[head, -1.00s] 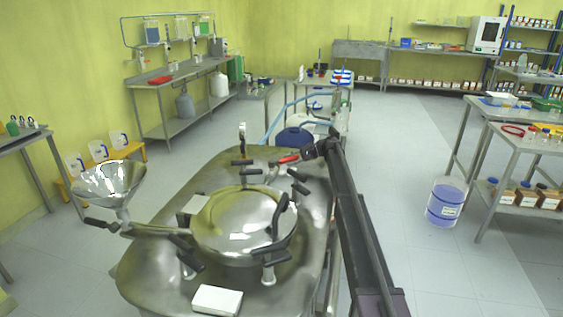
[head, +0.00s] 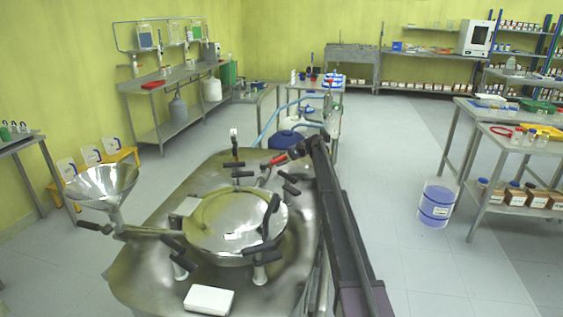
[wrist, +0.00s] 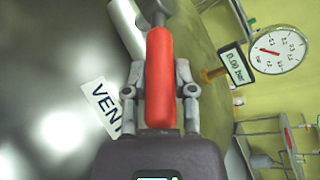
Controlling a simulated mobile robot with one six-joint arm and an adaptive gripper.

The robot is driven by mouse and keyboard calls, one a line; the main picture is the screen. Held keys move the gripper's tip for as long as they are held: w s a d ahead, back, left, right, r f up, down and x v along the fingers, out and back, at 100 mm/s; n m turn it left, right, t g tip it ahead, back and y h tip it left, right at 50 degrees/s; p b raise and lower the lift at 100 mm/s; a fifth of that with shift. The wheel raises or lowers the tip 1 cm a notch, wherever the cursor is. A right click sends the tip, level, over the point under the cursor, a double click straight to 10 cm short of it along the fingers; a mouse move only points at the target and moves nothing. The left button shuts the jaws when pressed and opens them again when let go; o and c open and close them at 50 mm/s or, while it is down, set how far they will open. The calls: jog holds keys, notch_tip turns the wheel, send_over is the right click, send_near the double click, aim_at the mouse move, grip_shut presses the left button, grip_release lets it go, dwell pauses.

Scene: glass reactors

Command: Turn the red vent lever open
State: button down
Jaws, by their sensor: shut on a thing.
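The red vent lever (wrist: 159,75) lies between the two fingers of my gripper (wrist: 160,105) in the wrist view, and the fingers are shut on it. The lever points straight along the gripper, with its metal stem at the top of the picture. A white label reading "VENT" (wrist: 104,106) lies on the metal surface to the left. In the head view the red lever (head: 278,159) shows at the far right side of the steel reactor lid (head: 143,262), with my gripper (head: 293,151) at its right end.
A round pressure gauge (wrist: 276,49) and a small display reading about 0.00 bar (wrist: 235,66) stand to the right in the wrist view. A round hatch (head: 235,222) with black clamp handles, a steel funnel (head: 101,186) and a white box (head: 209,299) are on the reactor top.

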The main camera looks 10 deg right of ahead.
jog(key=shift+s, duration=0.1)
jog(key=shift+c, duration=2.2)
grip_release()
jog(key=shift+d, duration=0.15)
